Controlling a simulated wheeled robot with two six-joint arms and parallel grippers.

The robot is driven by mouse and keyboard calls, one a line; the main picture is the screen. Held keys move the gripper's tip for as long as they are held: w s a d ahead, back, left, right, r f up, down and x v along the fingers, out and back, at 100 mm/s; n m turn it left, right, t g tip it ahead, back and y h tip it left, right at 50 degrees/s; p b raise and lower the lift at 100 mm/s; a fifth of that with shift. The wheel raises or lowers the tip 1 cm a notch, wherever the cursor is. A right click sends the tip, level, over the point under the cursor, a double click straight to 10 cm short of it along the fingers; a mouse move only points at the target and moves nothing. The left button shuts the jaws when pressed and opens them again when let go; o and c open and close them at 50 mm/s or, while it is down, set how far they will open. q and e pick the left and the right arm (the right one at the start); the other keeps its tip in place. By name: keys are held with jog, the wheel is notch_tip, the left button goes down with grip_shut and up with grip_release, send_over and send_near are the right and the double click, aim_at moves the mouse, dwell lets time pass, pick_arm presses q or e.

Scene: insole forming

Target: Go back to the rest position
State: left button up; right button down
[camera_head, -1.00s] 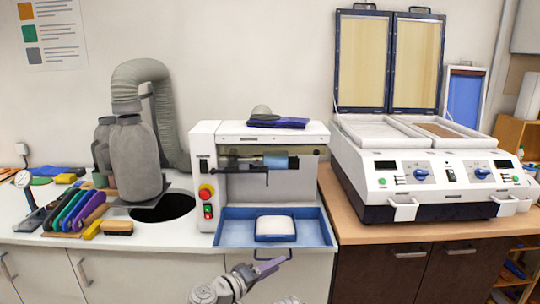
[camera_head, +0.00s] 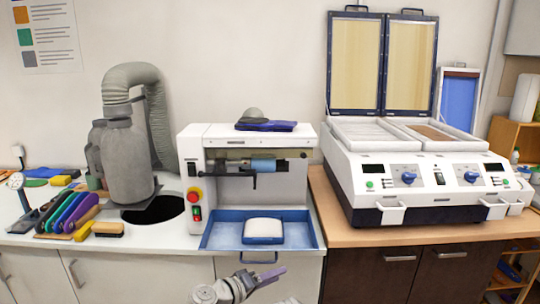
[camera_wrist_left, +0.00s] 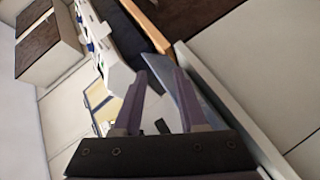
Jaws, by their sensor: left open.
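My left gripper (camera_head: 263,277) is low in the head view, in front of the cabinet doors and below the blue tray. In the left wrist view its two purple fingers (camera_wrist_left: 158,105) stand apart with nothing held between them.
A blue tray (camera_head: 212,236) with a white-topped block (camera_head: 263,230) juts from the white grinding machine (camera_head: 191,160). A two-lid heating press (camera_head: 365,185) stands on the wooden counter at right.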

pick_arm(q)
jog(key=s+a+f+m+g+y, duration=0.2)
jog(key=s+a+f+g+y, duration=0.15)
jog(key=f, duration=0.25)
jog(key=s+a+f+m+g+y, duration=0.1)
jog(key=s+a+f+g+y, duration=0.1)
jog(key=a+f, duration=0.3)
jog(key=s+a+f+g+y, duration=0.3)
jog(key=s+a+f+y, duration=0.25)
jog(key=a, duration=0.45)
jog(key=s+d+r+m+p, duration=0.1)
jog(key=s+d+r+p, duration=0.2)
jog(key=d+r+p, duration=0.1)
jog(key=s+d+r+m+g+y+p, duration=0.1)
jog(key=s+d+r+m+p, duration=0.1)
jog(key=d, duration=0.5)
notch_tip(320, 180, up, 2)
jog(key=shift+s+d+r+m+y+p, duration=0.1)
jog(key=shift+s+d+m+y+p, duration=0.15)
jog(key=shift+s+p, duration=0.5)
